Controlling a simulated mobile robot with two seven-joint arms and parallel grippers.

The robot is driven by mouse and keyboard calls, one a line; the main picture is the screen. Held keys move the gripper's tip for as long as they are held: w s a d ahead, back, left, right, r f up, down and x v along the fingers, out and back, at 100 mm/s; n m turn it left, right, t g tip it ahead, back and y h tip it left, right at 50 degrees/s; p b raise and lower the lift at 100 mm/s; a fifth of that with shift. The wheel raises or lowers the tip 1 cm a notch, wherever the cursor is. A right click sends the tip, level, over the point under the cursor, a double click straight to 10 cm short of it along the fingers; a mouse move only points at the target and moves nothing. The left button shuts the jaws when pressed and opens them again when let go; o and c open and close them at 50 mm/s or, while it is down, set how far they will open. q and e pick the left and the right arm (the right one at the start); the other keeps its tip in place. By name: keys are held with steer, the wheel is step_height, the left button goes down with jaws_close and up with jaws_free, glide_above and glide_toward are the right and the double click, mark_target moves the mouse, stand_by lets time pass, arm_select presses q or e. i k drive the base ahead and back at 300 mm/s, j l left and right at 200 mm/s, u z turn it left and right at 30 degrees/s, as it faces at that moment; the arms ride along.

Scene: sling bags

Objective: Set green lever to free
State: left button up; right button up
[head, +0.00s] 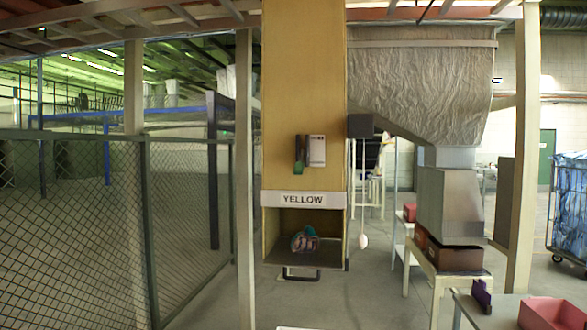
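A green-tipped lever (298,168) is mounted on the front of a tall yellow-tan cabinet (303,90), in the middle of the head view. Its dark body stands roughly upright, with the green part at the lower end. A pale label plate (317,151) is fixed just right of it; its text is too small to read. Below is a white sign (303,199) reading "YELLOW". Neither of my grippers is in the head view.
An open bay under the sign holds a small bundle (305,240) on a shelf with a black handle (301,275). A pull cord with a white knob (363,241) hangs right of the cabinet. Wire fencing (70,230) stands left. Right are a brown box (455,257) and a red bin (548,313).

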mark_target(299, 166)
steer(key=i+l+u, duration=0.3)
steer(key=l, duration=0.35)
steer(key=i+l+u, duration=0.15)
steer(key=l, duration=0.2)
steer(key=i+l+u, duration=0.1)
steer(key=i, duration=0.35)
steer(key=i+l+u, duration=0.1)
steer(key=i+l, duration=0.25)
steer(key=i+l+u, duration=0.1)
steer(key=i+l, duration=0.15)
steer(key=i, duration=0.25)
